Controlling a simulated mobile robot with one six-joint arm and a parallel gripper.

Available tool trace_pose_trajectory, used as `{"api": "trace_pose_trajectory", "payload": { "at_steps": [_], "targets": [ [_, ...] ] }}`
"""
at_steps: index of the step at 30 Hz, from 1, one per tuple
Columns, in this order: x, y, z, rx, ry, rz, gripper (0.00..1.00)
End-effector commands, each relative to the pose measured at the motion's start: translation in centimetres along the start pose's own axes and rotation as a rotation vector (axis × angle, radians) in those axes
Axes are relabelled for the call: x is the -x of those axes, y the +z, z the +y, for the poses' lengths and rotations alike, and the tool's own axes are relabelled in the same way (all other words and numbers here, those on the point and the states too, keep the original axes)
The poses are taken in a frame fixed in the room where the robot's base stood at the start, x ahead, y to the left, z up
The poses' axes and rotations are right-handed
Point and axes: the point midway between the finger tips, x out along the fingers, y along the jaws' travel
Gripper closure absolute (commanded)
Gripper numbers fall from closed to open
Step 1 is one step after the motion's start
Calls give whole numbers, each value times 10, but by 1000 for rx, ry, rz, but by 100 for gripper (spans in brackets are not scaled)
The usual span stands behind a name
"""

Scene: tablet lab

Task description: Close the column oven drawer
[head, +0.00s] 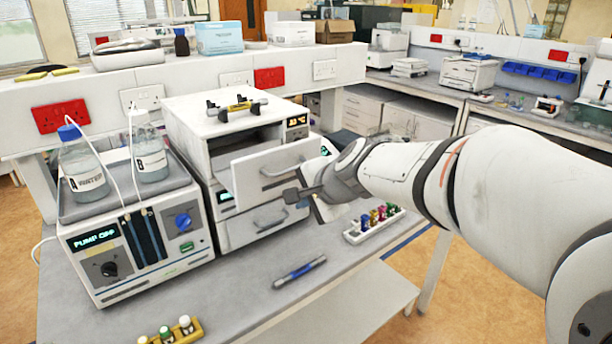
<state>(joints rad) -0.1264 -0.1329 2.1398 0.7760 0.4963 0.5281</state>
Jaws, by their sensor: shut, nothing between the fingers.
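The column oven (190,128) is a white boxy unit on the grey bench with a lit display at its upper right. Its upper drawer (257,166) is pulled out toward the front, with the gap above its front panel showing the dark inside. A bar handle runs across that panel. A lower drawer (238,229) with its own handle sits below, its front further back. My gripper (291,195) is shut and empty at the lower right of the upper drawer's front. Whether it touches the panel I cannot tell. My arm reaches in from the right.
A pump unit (150,250) carrying two bottles stands left of the oven. A white rack of coloured vials (374,224) lies right of the gripper. A blue pen-like tool (299,272) and a yellow vial holder (172,333) lie in front. The bench between them is clear.

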Motion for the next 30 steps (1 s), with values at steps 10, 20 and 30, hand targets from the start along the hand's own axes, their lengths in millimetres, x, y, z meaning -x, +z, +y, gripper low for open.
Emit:
{"api": "trace_pose_trajectory", "payload": {
  "at_steps": [10,20,30],
  "targets": [
    [-48,0,-21,2,2,0,100],
    [-57,0,-27,2,1,1,100],
    [-58,-8,-29,-6,1,10,100]
  ]
}}
